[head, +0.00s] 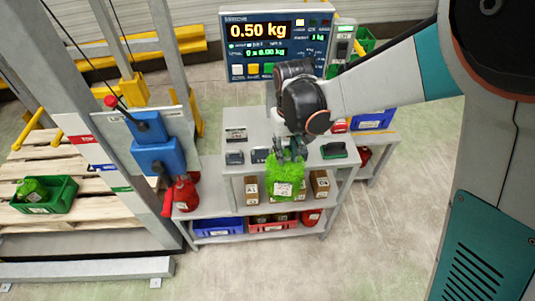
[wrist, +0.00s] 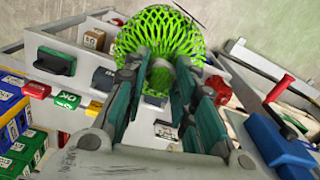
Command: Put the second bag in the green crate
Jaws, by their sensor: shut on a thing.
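My gripper (head: 291,150) is shut on a bright green net bag (head: 285,178) with a white label, which hangs below it in front of the grey workbench. In the wrist view the green net (wrist: 160,35) bulges out beyond the fingers of my gripper (wrist: 165,88). A green crate (head: 66,197) stands on the wooden pallet at the far left, well away from my gripper. Another green bag (head: 31,188) lies in this crate.
The grey bench (head: 240,115) carries small devices, with boxes and crates on its shelves. A red can (head: 184,194) and blue machine (head: 158,157) stand between bench and pallet. A display (head: 275,45) reads 0.50 kg. Another green crate (head: 366,40) shows behind it. The front floor is clear.

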